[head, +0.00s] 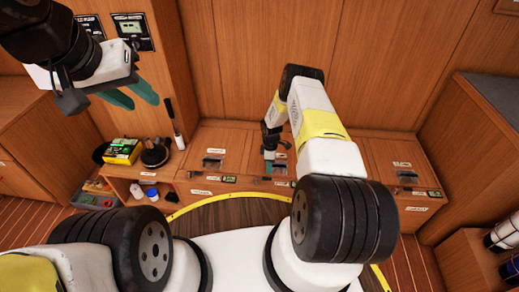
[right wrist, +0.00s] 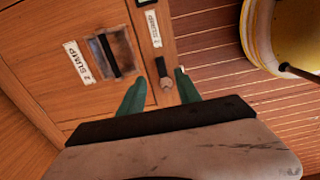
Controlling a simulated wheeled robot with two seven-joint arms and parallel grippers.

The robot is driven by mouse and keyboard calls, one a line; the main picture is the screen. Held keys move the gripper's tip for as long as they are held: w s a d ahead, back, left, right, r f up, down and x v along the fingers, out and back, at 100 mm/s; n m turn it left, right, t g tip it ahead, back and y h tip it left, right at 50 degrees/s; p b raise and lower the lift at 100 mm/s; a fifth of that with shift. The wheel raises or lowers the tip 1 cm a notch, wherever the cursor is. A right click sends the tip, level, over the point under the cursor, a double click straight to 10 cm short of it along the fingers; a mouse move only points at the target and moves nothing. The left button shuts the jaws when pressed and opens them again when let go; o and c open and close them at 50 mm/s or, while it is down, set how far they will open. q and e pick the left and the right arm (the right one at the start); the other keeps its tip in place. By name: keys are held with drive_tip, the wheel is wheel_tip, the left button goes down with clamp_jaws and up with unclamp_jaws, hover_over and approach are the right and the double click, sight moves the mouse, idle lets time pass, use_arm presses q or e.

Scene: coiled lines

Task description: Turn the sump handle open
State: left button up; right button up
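In the right wrist view, a small dark handle (right wrist: 162,68) with a round grey end sits on a narrow wooden strip below a label (right wrist: 153,28) reading "2 SUMP". A lid beside it carries another "2 SUMP" label (right wrist: 79,62) and a recessed pull (right wrist: 110,52) with a dark bar. My right gripper (right wrist: 160,92) is open, with its two green fingers on either side of the handle's lower end; contact cannot be told. In the head view, my right gripper (head: 269,164) reaches down to the locker front. My left gripper (head: 144,95) is open and empty at upper left.
Several labelled lids run along the wooden locker bench (head: 236,140). A yellow device (head: 122,150), a dark round item (head: 154,153) and a brush (head: 174,125) are at left. Bottles (head: 152,194) stand in a cubby below. A yellow round object (right wrist: 285,40) is at upper right in the wrist view.

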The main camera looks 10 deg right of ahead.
sight(269, 178)
wheel_tip(269, 178, down, 8)
drive_tip(key=shift+f, duration=0.1)
idle(0.4)
clamp_jaws()
idle(1.3)
